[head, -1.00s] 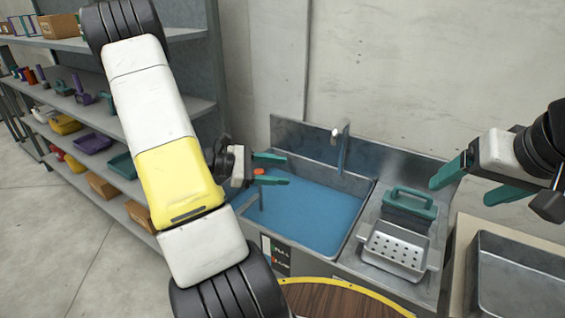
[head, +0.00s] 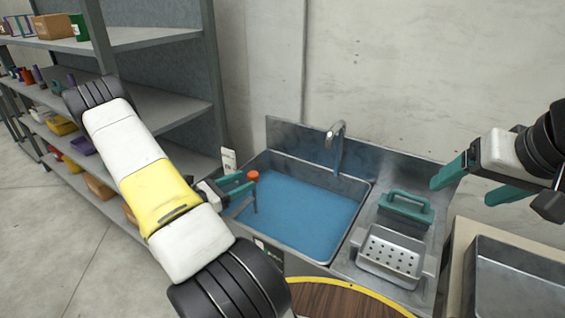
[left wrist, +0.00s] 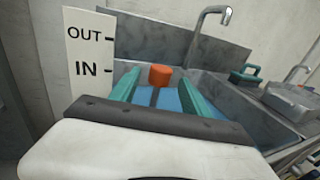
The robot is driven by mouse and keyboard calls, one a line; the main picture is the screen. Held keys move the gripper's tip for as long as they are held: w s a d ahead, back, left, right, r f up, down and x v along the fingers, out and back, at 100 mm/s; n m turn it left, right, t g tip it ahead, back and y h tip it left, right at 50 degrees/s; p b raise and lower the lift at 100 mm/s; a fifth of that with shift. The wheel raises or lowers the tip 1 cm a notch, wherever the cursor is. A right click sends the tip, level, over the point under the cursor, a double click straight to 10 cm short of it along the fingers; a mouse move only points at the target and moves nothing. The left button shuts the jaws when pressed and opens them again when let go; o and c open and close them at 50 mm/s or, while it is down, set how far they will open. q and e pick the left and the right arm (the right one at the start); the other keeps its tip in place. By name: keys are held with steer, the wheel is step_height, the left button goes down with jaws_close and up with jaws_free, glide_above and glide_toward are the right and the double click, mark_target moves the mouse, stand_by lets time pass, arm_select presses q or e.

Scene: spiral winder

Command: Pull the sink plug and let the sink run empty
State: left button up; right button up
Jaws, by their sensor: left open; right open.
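The sink (head: 360,195) holds blue water. An orange-red knob (head: 253,175) tops a thin upright rod at the sink's left side; the rod's lower end is hidden in the water. My left gripper (head: 244,191) is open beside the knob, on its left. In the left wrist view the knob (left wrist: 160,76) shows between the two teal fingers (left wrist: 156,90), near their tips, with a gap on each side. A white sign (left wrist: 88,50) reading OUT above IN stands left of the knob. My right gripper (head: 470,180) is open and empty, above the right side of the counter.
A curved faucet (head: 336,132) stands at the sink's back. A teal-handled tool (head: 406,208) and a perforated metal basket (head: 392,252) sit on the drainboard. A metal tray (head: 515,270) lies at the right. Shelves (head: 150,90) stand left. A yellow-rimmed round wooden top (head: 335,298) is in front.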

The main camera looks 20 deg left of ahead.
arm_select(q)
steer(key=x, duration=0.7)
steer(key=shift+w+d, duration=0.2)
steer(key=shift+w, duration=0.1)
jaws_close()
stand_by(1.1)
